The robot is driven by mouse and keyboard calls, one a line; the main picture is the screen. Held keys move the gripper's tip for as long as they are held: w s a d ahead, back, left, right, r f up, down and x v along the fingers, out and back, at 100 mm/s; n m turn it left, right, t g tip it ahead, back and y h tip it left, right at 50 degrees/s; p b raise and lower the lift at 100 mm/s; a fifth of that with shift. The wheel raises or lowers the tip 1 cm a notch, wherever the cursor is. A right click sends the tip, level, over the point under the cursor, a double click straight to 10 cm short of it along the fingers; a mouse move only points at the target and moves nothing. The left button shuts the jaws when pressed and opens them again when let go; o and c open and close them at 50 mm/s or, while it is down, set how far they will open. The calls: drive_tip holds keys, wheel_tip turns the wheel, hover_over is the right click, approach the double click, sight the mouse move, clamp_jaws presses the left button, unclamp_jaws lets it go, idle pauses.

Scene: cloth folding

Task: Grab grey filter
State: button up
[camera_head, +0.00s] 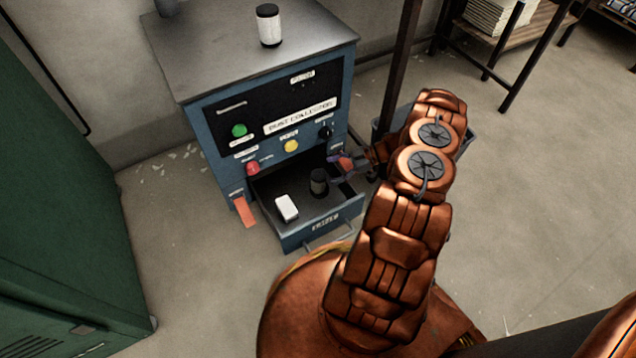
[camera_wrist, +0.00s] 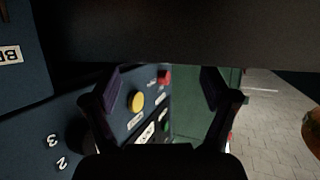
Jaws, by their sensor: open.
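The grey filter, a small dark grey cylinder (camera_head: 319,182), stands upright in the open drawer (camera_head: 322,231) of the blue dust collector in the head view. My gripper (camera_head: 338,171) is just to its right, at the drawer's right side, with its jaws pointing left toward it. A gap between them is hard to judge. In the wrist view my gripper (camera_wrist: 160,88) has its two dark fingers spread apart, with nothing held between them. The filter cannot be made out in the wrist view; a dark band covers the upper part.
A white block (camera_head: 287,207) lies left in the drawer. A white cylinder with a black top (camera_head: 269,26) stands on the dust collector (camera_head: 214,135). Its front has green, yellow and red buttons and an orange-red flap (camera_head: 245,212). A green cabinet (camera_head: 60,200) stands at left.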

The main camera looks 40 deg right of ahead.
sight(320, 175)
drive_tip(key=b+x, duration=0.1)
drive_tip(key=x, duration=0.1)
drive_tip(key=b+x, duration=0.1)
drive_tip(key=x, duration=0.2)
drive_tip(key=shift+w+a+f, duration=0.1)
drive_tip(key=shift+a+f, duration=0.1)
drive_tip(key=shift+f, duration=0.15)
drive_tip(key=c, duration=1.3)
drive_tip(key=shift+o, duration=0.2)
drive_tip(key=shift+r, duration=0.1)
